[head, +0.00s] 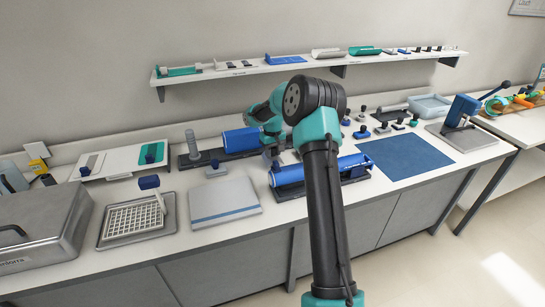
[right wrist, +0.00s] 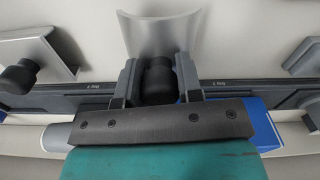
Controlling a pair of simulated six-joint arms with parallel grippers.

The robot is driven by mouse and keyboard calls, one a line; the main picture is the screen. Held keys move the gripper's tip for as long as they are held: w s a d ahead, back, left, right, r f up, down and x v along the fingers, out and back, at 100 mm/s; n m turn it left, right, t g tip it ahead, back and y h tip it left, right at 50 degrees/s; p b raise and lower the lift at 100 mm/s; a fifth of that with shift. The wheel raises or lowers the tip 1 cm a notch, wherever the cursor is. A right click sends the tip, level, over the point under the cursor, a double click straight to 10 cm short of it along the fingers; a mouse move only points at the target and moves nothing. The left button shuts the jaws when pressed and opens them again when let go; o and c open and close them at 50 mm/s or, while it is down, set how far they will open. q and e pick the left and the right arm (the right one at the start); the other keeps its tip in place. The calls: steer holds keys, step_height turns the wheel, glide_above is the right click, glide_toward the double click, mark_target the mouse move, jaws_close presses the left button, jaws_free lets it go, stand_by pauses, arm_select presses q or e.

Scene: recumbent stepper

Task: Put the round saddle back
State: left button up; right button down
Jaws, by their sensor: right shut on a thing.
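In the right wrist view my right gripper (right wrist: 158,84) is shut on the dark knob of a curved silver-grey piece, which looks like the round saddle (right wrist: 157,32). The saddle's curved plate spreads out beyond the fingertips. Below it runs a dark rail with small labels (right wrist: 226,85); I cannot tell whether the saddle touches it. In the head view my right gripper (head: 272,152) is low over the bench between two blue cylinders, and the saddle there is mostly hidden by my arm. My left gripper is not in view.
One blue cylinder (head: 241,140) lies on the rear dark rail, another (head: 290,174) on a front base. Several knobbed pieces stand to the right, by a blue mat (head: 405,158). A wall shelf (head: 300,68) holds curved parts. A grey plate (head: 222,203) lies front left.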

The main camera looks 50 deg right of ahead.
steer(key=shift+f, duration=1.15)
steer(key=shift+f, duration=0.15)
steer(key=c, duration=0.8)
jaws_free()
step_height(320, 180, up, 12)
steer(key=shift+r, duration=0.15)
